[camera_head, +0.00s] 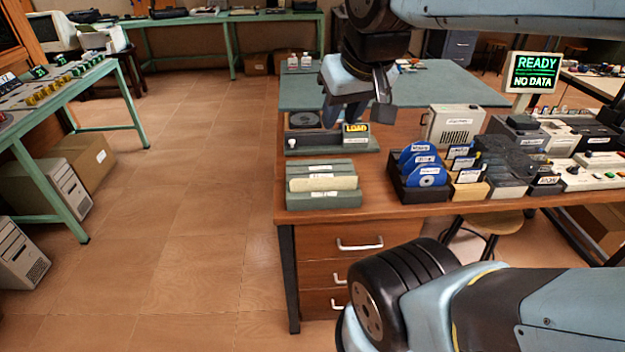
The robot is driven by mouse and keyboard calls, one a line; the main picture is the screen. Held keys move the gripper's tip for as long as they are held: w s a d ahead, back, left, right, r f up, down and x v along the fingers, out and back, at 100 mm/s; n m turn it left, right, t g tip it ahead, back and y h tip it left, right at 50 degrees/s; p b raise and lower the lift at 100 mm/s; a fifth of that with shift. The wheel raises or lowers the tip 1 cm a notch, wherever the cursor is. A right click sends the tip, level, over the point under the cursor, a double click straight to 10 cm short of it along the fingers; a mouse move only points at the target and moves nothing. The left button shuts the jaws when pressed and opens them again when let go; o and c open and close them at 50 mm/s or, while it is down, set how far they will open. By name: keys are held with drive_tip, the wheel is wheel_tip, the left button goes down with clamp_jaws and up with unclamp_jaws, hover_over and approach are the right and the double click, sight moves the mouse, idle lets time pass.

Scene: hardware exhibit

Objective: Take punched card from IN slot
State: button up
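A cream punched card (323,183) stands in the front part of a grey-green slotted holder (300,201) on the wooden desk. Small white labels mark the holder, but I cannot read them, so I cannot tell which slot is IN. My gripper (358,112) hangs above the desk, behind and above the holder, near a device labelled LOAD (356,129). Its two fingers look apart, with nothing seen between them. It is clear of the card.
Blue disks in a black rack (420,194) stand right of the holder. A beige speaker-like box (455,124) stands behind them. A screen (531,72) reads READY, NO DATA. A green mat (300,92) covers the desk's back.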

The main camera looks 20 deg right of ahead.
drive_tip(key=w, duration=0.1)
drive_tip(key=n+g+h, duration=0.4)
drive_tip(key=n+g, duration=0.3)
drive_tip(key=n, duration=0.7)
hover_over(306, 180)
drive_tip(key=w+a, duration=0.2)
drive_tip(key=a, duration=0.2)
wheel_tip(306, 180, down, 18)
drive_tip(key=r, duration=0.1)
drive_tip(key=x, duration=0.8)
drive_tip(key=shift+a, duration=0.1)
drive_tip(key=shift+x, duration=2.7)
drive_tip(key=shift+s+a, duration=0.1)
drive_tip(key=shift+c, duration=0.5)
clamp_jaws()
